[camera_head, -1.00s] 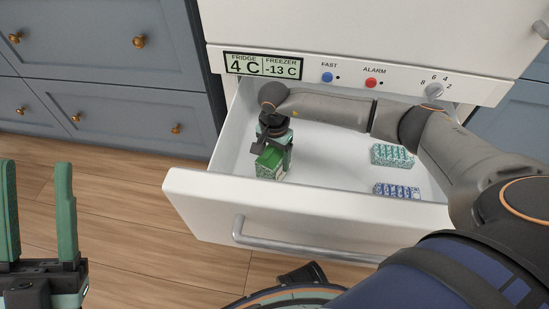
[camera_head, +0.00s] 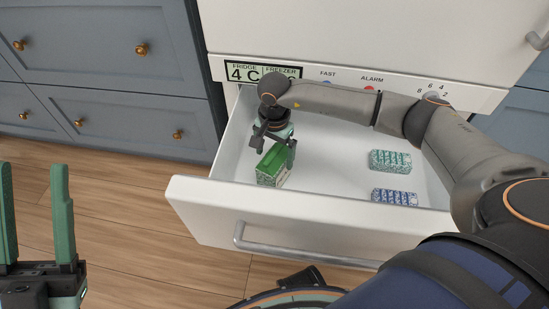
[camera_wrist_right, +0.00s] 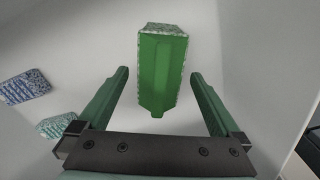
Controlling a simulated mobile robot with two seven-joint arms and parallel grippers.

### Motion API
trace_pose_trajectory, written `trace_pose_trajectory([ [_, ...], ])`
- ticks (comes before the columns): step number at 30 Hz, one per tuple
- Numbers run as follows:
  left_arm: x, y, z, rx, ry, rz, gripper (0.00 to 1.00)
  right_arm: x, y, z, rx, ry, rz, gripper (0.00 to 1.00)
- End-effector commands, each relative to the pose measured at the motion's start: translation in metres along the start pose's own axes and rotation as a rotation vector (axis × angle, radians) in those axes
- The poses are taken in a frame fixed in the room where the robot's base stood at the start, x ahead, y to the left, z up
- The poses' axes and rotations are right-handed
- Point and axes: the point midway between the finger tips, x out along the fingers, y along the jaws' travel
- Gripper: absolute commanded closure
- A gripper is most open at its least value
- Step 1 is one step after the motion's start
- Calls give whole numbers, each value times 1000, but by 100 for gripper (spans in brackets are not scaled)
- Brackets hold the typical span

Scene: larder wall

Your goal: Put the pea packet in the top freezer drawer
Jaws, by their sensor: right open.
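The green pea packet (camera_head: 272,165) stands inside the open top freezer drawer (camera_head: 330,165), near its left end. In the right wrist view the pea packet (camera_wrist_right: 163,70) lies beyond and between the fingers, with a gap on both sides. My right gripper (camera_head: 276,150) is open just above and behind the packet, inside the drawer; its open fingers also show in the right wrist view (camera_wrist_right: 162,85). My left gripper (camera_head: 36,215) is open and empty at the lower left, outside the drawer over the floor.
A green-and-white packet (camera_head: 390,161) and a blue-and-white packet (camera_head: 394,197) lie at the right of the drawer. The drawer's middle floor is clear. The control panel (camera_head: 345,82) is above it, partly covered by my right arm. Blue cabinets (camera_head: 120,100) stand to the left.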

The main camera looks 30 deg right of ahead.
Motion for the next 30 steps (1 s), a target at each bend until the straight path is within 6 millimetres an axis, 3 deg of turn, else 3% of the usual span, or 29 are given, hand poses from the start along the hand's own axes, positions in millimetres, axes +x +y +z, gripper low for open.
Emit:
trace_pose_trajectory([
  [1,6,-3,-6,6,3,0,50,-18,0,-1,0,3,-2,0],
  [3,10,-5,-10,17,6,2,50,-32,0,-1,0,1,-2,0],
  [10,16,-10,-19,41,19,-4,50,-66,0,-1,0,1,0,0],
  [25,16,-11,-18,50,11,-6,50,-74,0,0,0,-3,-1,0],
  [30,14,-10,-17,48,10,-5,50,-81,-9,12,-7,-45,-26,0],
])
